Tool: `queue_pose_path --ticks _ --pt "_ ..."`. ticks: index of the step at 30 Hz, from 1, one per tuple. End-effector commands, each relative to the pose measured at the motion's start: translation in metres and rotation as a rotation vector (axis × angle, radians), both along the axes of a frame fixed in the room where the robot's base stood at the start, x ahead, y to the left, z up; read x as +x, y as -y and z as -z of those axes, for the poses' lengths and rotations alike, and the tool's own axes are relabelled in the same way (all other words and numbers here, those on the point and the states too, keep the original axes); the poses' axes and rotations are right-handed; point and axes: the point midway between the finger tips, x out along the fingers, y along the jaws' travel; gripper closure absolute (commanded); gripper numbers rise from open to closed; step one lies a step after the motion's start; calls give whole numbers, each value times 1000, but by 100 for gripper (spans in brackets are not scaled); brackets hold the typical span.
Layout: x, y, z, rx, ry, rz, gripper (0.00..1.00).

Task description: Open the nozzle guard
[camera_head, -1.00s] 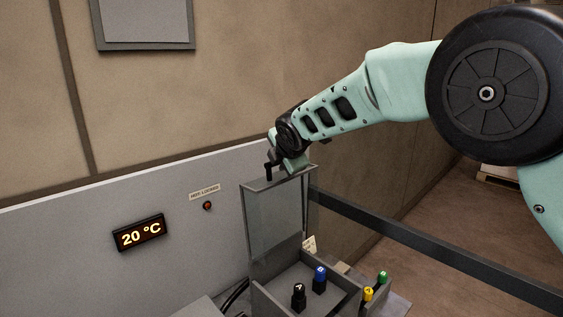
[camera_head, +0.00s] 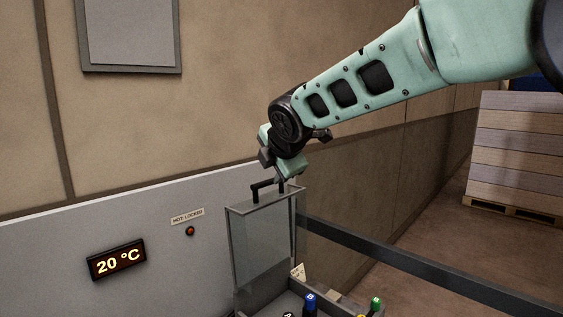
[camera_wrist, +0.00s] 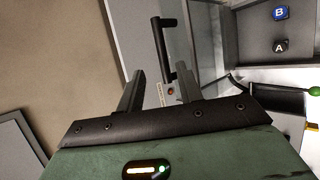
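The nozzle guard (camera_head: 264,245) is a clear, grey-framed panel standing upright at the back of a grey box in the head view. A black bar handle (camera_head: 267,186) sits on its top edge; it also shows in the wrist view (camera_wrist: 161,48). My gripper (camera_head: 276,173) is just above the handle, toward its right end. In the wrist view my gripper (camera_wrist: 158,80) has its two fingers spread apart with nothing held between them. The handle lies beyond the fingertips, its lower end close to the right finger. Whether they touch is unclear.
A dark rail (camera_head: 400,257) runs right from behind the guard. A "20 °C" display (camera_head: 117,260) is on the left panel. Stacked reams (camera_head: 520,150) stand on a pallet.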

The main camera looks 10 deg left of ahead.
Motion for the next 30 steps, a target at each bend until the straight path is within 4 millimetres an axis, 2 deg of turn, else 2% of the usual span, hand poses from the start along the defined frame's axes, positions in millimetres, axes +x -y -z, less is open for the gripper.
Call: queue_pose_path --ticks 7,15,27,30 --pt "-38 16 -33 4 4 -1 64" --pt "-58 23 -53 2 2 0 64" --pt "-59 24 -55 1 2 -1 64" --pt "-70 33 -36 43 -65 48 64"
